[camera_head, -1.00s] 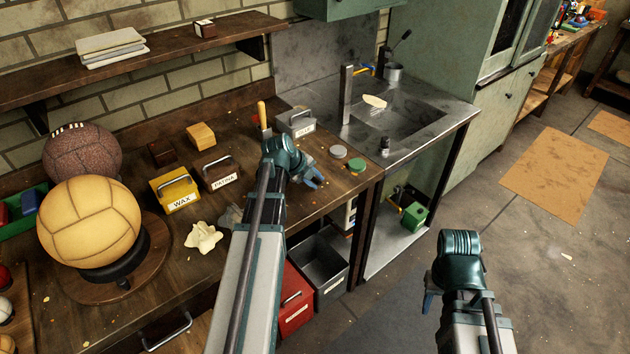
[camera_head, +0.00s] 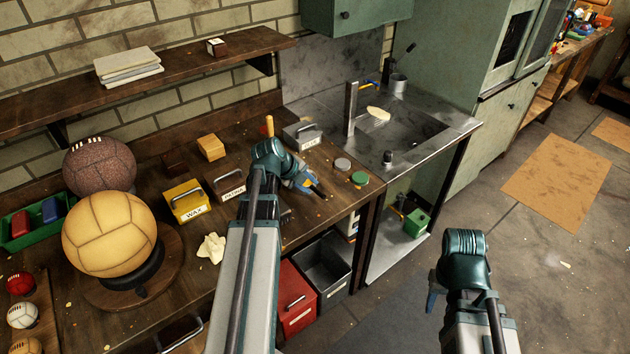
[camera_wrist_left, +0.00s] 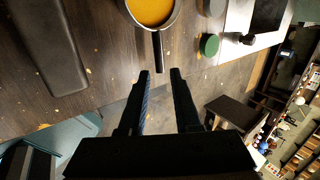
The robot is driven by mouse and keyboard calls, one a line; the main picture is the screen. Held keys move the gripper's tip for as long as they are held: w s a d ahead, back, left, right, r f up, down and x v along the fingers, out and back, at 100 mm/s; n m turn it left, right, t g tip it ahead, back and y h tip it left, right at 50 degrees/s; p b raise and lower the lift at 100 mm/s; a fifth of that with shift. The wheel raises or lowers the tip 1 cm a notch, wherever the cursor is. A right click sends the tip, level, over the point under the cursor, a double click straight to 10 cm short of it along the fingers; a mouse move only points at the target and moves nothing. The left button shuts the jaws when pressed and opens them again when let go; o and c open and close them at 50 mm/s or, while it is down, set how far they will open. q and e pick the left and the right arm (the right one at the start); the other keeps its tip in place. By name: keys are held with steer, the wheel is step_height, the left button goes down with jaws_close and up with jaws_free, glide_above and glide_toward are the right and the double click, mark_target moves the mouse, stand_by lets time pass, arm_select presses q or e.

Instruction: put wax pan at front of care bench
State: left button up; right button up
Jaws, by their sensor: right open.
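The wax pan (camera_wrist_left: 152,12) shows at the top of the left wrist view, with orange-yellow wax inside and a dark handle pointing at my gripper. It lies on the dark wooden care bench (camera_head: 330,207). In the head view my left arm largely hides the pan. My left gripper (camera_wrist_left: 161,76) is open, its two fingers apart, with the handle's end just ahead of and between the fingertips. It also shows low over the bench in the head view (camera_head: 316,190). My right gripper (camera_head: 431,302) is open and empty over the floor, partly hidden by its own arm.
A yellow WAX box (camera_head: 187,201), a brown PATINA box (camera_head: 226,184) and a grey box (camera_head: 302,135) stand on the bench. Grey and green discs (camera_head: 360,178) lie right of the gripper. Balls crowd the left. A metal sink (camera_head: 400,130) adjoins on the right.

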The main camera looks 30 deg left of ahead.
arm_select(q)
steer(key=p+v, duration=0.2)
steer(key=v, duration=0.1)
steer(key=shift+s+r, duration=0.15)
steer(key=shift+r, duration=0.1)
arm_select(e)
step_height(320, 180, up, 3)
arm_select(q)
steer(key=s+d+f+n+g+y, duration=0.1)
steer(key=s+d+n, duration=0.3)
steer(key=d, duration=0.7)
steer(key=s+d+f+n+g+y, duration=0.1)
steer(key=s+d+n+g, duration=0.2)
steer(key=s+d+n, duration=0.2)
steer(key=s+d+f+n+g+y, duration=0.1)
steer(key=s+d+n, duration=0.4)
steer(key=d, duration=1.2)
steer(key=shift+f+n+g+y, duration=0.3)
steer(key=shift+n+g, duration=0.6)
steer(key=shift+n, duration=1.1)
steer(key=shift+s+d, duration=0.1)
